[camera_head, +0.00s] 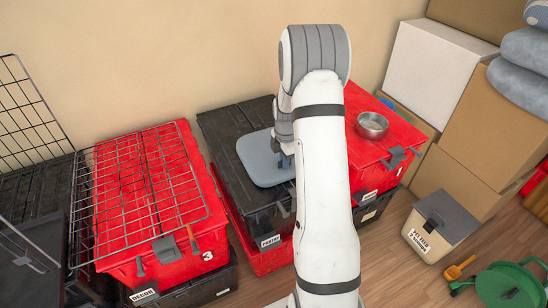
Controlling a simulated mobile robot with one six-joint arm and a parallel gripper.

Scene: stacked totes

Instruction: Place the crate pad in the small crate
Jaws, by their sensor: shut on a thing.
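The crate pad (258,165) is a flat, blue-grey rounded slab above the lid of a black tote in the middle. My gripper (285,160) is at the pad's right side and shut on it; my arm hides part of the gripper and the pad's right end. I cannot tell whether the pad touches the lid. A dark wire crate (22,118) stands at the left edge, cut off by the frame; it may be the small crate.
A wire panel (150,190) lies on a red tote (182,262) at the left. The black tote (226,127) is beside it. A metal bowl (372,125) sits on another red tote (385,158). Cardboard boxes (480,100) and folded cushions (520,85) fill the right.

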